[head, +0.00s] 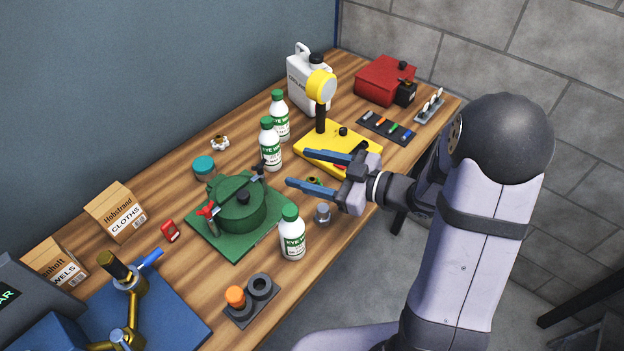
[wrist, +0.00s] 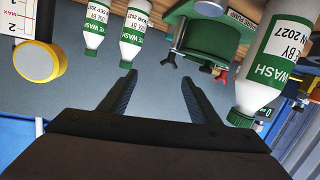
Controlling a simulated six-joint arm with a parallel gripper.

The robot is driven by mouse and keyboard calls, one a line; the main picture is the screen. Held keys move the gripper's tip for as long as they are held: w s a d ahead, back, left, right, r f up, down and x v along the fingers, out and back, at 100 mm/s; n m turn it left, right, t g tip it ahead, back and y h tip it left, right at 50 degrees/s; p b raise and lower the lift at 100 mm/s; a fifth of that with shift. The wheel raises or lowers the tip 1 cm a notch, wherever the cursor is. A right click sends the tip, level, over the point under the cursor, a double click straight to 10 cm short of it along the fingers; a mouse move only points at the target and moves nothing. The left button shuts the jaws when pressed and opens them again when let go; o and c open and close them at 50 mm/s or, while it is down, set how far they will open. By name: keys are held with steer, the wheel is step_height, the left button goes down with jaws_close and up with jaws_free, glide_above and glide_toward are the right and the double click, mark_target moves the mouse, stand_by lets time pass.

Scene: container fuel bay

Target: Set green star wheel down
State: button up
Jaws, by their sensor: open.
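A small green item with a bit of orange (head: 314,181), which looks like the green star wheel, shows on the wooden table just beyond my gripper's nearer finger. The finger and arm partly hide it, so its shape and exact rest are hard to tell. My gripper (head: 298,168) is open, its two blue-grey fingers pointing left above the table. Nothing sits between the fingers in the wrist view (wrist: 158,80). I cannot make out the star wheel in the wrist view.
A green lidded pot (head: 238,208) stands left of my gripper. White eye wash bottles (head: 292,240) stand in front of and behind it. A yellow box (head: 320,145) with a lamp is behind my gripper. A grey knob (head: 323,214) sits near the front edge. A white star wheel (head: 219,143) lies farther back.

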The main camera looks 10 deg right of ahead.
mark_target(310, 178)
steer(key=d+f+m+h, duration=0.1)
steer(key=f, duration=0.1)
steer(key=w+d+f+m+h, duration=0.1)
steer(key=d+f+h, duration=0.1)
steer(key=f, duration=0.1)
steer(key=w+d+f+m+h, duration=0.1)
steer(key=d+f+h, duration=0.1)
steer(key=shift+d+f+g, duration=0.2)
steer(key=shift+f+g, duration=0.1)
steer(key=shift+g, duration=0.1)
steer(key=shift+d+f+m, duration=0.15)
steer(key=shift+m, duration=0.35)
steer(key=shift+p+x, duration=0.35)
steer(key=shift+x, duration=3.3)
steer(key=shift+w+d, duration=0.1)
steer(key=shift+w, duration=0.1)
steer(key=shift+c, duration=0.6)
steer(key=c, duration=1.1)
steer(key=shift+r, duration=0.25)
step_height(310, 178, up, 10)
steer(key=p, duration=0.1)
